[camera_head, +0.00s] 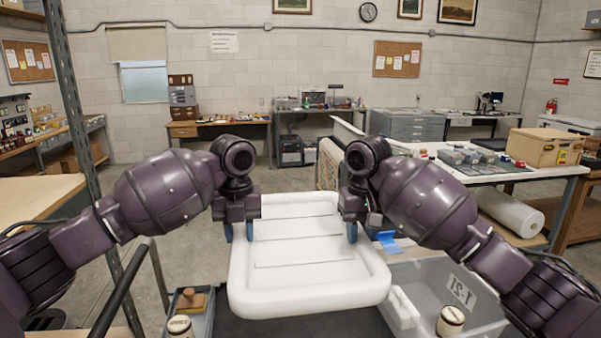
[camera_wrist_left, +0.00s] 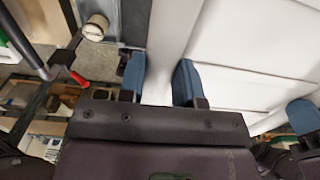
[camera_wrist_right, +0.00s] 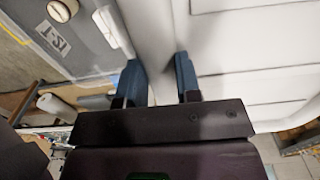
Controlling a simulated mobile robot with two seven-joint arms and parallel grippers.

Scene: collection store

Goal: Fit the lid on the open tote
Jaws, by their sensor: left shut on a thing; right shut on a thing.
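The white lid (camera_head: 310,255) is a large ribbed panel with a thick rounded rim, held up in front of me in the head view. My left gripper (camera_head: 239,232) is shut on its left rim; the left wrist view shows the blue fingers (camera_wrist_left: 158,82) on either side of the rim. My right gripper (camera_head: 358,230) is shut on the right rim, and its fingers (camera_wrist_right: 160,78) straddle it in the right wrist view. The open grey tote (camera_head: 480,298), marked with a label, sits low at the right, partly hidden behind the lid and my right arm.
Another jar (camera_head: 451,320) and white pieces are in the tote. A white worktable (camera_head: 440,165) with trays and a wooden box (camera_head: 545,147) stands behind at right.

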